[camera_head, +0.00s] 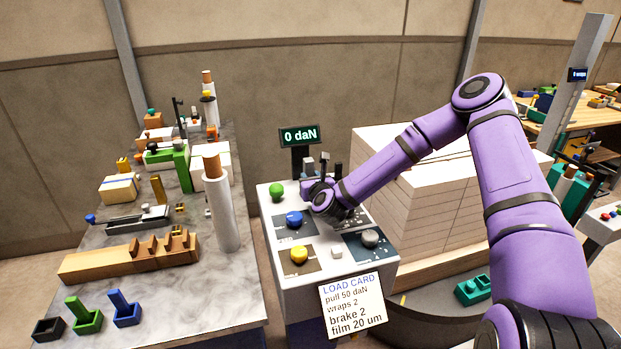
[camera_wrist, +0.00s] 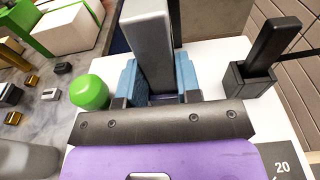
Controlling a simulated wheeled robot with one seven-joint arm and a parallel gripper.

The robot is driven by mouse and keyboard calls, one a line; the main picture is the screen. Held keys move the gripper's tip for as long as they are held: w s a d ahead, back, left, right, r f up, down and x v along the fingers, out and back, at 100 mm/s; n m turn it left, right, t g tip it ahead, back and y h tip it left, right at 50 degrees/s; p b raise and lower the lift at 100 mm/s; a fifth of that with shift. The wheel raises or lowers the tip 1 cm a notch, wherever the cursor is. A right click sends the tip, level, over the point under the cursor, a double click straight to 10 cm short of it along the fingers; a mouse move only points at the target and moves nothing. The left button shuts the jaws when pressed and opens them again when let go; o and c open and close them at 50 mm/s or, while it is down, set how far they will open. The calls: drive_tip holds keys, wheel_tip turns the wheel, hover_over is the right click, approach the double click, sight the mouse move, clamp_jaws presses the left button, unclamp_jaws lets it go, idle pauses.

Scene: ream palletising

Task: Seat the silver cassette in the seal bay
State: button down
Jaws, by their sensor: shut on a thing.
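The silver cassette (camera_wrist: 150,45) is a plain grey upright block. My gripper (camera_wrist: 158,85) is shut on it, with a blue pad on either side. In the head view my gripper (camera_head: 316,188) is over the back of the white console (camera_head: 290,292), and the cassette's grey top (camera_head: 308,162) shows above it. The cassette's lower end is hidden by the gripper, so I cannot tell whether it is in a socket or above one. I cannot make out the seal bay; a black socket (camera_wrist: 250,85) holding a black upright block (camera_wrist: 272,42) stands to the right, apart from the cassette.
A green ball knob (camera_wrist: 89,92) is close to the gripper's left. Blue (camera_head: 294,219), yellow (camera_head: 299,254) and grey (camera_head: 370,238) knobs are on the console. A display (camera_head: 299,136) reads 0 daN. A paper stack (camera_head: 440,210) stands right, a cluttered marble table (camera_head: 190,318) left.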

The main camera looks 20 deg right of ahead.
drive_tip(key=shift+f, duration=0.55)
drive_tip(key=c, duration=0.7)
unclamp_jaws()
drive_tip(key=shift+c, duration=0.2)
drive_tip(key=shift+s, duration=0.1)
drive_tip(key=s, duration=0.3)
drive_tip(key=s+r, duration=0.1)
drive_tip(key=s, duration=0.6)
drive_tip(key=shift+s+r, duration=0.2)
drive_tip(key=shift+s, duration=0.1)
